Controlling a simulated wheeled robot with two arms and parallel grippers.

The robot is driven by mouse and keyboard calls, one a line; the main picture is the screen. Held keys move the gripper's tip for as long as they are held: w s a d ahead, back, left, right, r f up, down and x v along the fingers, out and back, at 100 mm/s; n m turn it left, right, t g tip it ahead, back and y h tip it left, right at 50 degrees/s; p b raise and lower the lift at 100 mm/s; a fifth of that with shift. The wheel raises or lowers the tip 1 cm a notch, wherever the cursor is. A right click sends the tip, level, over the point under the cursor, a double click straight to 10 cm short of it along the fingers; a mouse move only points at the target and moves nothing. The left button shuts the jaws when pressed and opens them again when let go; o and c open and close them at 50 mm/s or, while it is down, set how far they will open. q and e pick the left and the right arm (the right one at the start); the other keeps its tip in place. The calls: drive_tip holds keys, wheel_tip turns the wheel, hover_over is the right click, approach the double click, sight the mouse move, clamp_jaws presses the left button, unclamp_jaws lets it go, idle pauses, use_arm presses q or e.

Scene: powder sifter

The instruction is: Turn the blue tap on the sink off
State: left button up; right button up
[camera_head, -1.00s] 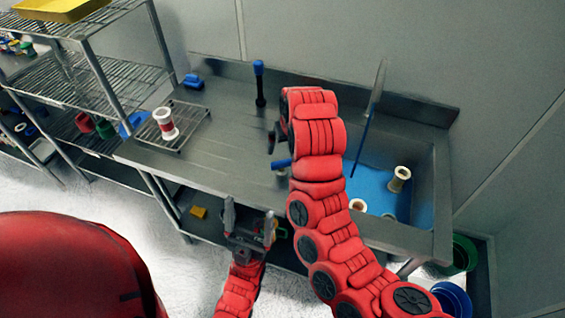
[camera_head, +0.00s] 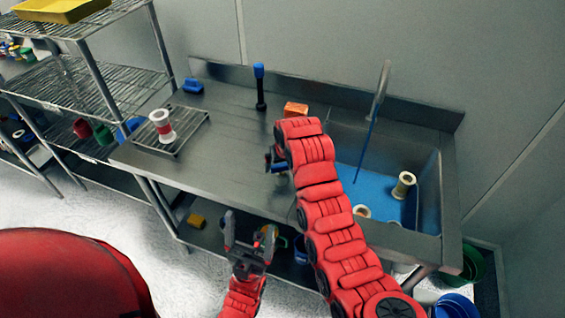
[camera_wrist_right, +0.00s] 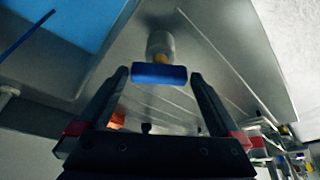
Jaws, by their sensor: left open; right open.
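The metal sink (camera_head: 441,190) is at the right of the counter, with a tall spout (camera_head: 381,88) and a thin blue stream (camera_head: 369,142) falling into the blue-bottomed basin. The blue tap handle, a short bar on a grey round stem, is between the finger ends in the right wrist view (camera_wrist_right: 160,74); a blue part of it shows below my right gripper (camera_head: 270,157) in the head view. My right gripper is open around the handle, with gaps at both sides. My left gripper (camera_head: 248,222) is open and empty, low before the counter's front edge.
White spools (camera_head: 404,184) lie in the basin. An orange block (camera_head: 295,110), a blue-topped black post (camera_head: 260,86), a blue item (camera_head: 193,86) and a rack (camera_head: 177,137) with a red-and-white spool (camera_head: 162,125) are on the counter. Wire shelves stand left.

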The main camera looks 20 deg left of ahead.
drive_tip(key=shift+w+f, duration=0.15)
drive_tip(key=shift+f, duration=0.05)
